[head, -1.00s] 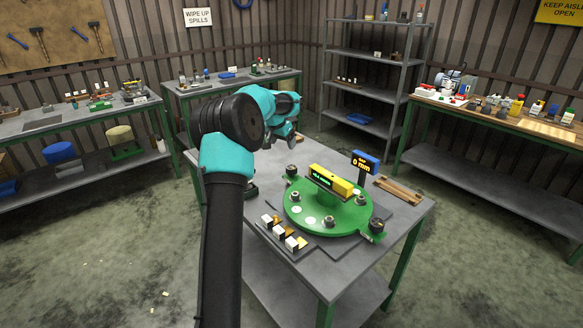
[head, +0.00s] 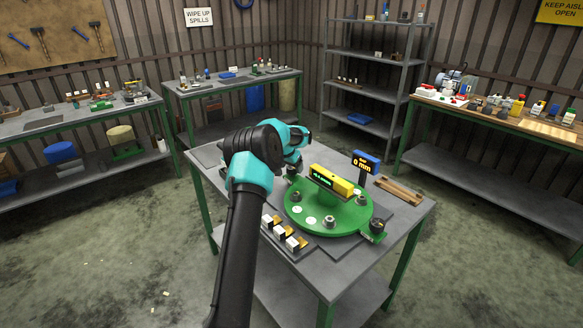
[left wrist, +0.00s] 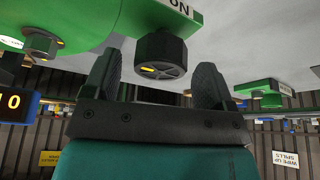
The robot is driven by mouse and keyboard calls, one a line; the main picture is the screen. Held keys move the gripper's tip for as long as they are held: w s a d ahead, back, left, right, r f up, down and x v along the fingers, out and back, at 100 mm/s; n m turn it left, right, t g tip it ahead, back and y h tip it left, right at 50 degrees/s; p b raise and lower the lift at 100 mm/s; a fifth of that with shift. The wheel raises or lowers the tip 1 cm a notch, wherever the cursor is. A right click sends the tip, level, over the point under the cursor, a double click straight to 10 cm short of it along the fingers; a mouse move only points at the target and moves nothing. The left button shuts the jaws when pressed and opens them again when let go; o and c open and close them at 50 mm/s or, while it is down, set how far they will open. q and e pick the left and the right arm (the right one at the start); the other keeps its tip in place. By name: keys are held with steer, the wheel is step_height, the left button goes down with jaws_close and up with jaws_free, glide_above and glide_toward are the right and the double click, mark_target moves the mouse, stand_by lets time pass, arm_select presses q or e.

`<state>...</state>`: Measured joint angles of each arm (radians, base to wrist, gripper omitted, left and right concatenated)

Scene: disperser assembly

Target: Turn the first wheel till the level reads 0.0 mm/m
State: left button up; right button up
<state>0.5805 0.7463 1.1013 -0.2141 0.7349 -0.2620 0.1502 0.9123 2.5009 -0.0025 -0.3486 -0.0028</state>
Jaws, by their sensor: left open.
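The green round disperser base (head: 296,222) sits on the grey table, with a yellow level (head: 345,187) across its top. The level's green readout (head: 322,180) is too small to read. One dark wheel (head: 377,226) is at the base's front right. Another dark ribbed wheel (left wrist: 160,55) shows in the left wrist view, beside a green lug with a partly visible label. My left gripper (left wrist: 157,78) is open, its two fingers on either side of this wheel with gaps visible. In the head view my left gripper (head: 294,168) is at the base's back left, its fingertips mostly hidden.
The table's left part (head: 212,158) is clear.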

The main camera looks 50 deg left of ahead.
arm_select(q)
steer(key=shift+f, duration=0.2)
steer(key=c, duration=0.9)
